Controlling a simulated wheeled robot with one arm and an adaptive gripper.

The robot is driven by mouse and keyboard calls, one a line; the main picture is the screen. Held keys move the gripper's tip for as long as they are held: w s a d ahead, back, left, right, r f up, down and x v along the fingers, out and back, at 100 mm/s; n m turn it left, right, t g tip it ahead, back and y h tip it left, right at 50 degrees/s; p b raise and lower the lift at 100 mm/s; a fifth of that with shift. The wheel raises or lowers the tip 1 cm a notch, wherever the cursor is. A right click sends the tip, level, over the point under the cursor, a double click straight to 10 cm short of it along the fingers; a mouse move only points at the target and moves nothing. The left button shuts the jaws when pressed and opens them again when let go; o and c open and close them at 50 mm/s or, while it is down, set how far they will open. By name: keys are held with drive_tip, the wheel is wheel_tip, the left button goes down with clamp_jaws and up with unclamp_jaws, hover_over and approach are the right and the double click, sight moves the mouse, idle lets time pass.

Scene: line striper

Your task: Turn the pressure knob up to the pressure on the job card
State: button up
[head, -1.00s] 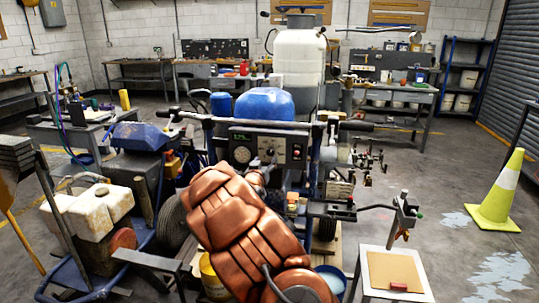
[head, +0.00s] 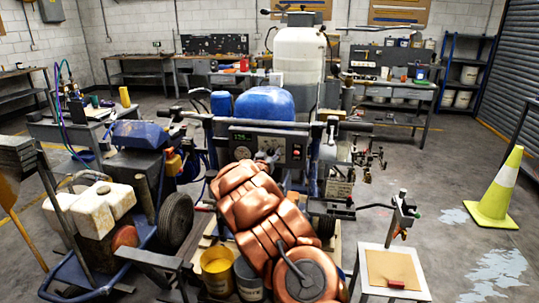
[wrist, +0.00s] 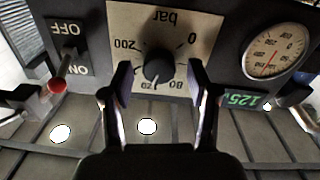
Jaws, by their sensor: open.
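The black pressure knob (wrist: 158,67) sits on a cream dial plate (wrist: 185,25) marked "bar", upside down in the wrist view, with 0, 80, 120 and 200 around it. My gripper (wrist: 159,82) is open, with one finger on each side of the knob; I cannot tell whether they touch it. The knob's pointer is too unclear to read. A round gauge (wrist: 275,50) and a green digital display (wrist: 243,99) are at the right. In the head view my gripper (head: 267,158) covers part of the control panel (head: 292,138). No readable job card shows.
An ON/OFF switch with a red tip (wrist: 56,85) is left of the dial. The handlebar (head: 290,124) runs above the panel.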

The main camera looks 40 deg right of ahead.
clamp_jaws()
idle(0.4)
drive_tip(key=shift+m+b, duration=0.6)
drive_tip(key=shift+b, duration=0.75)
unclamp_jaws()
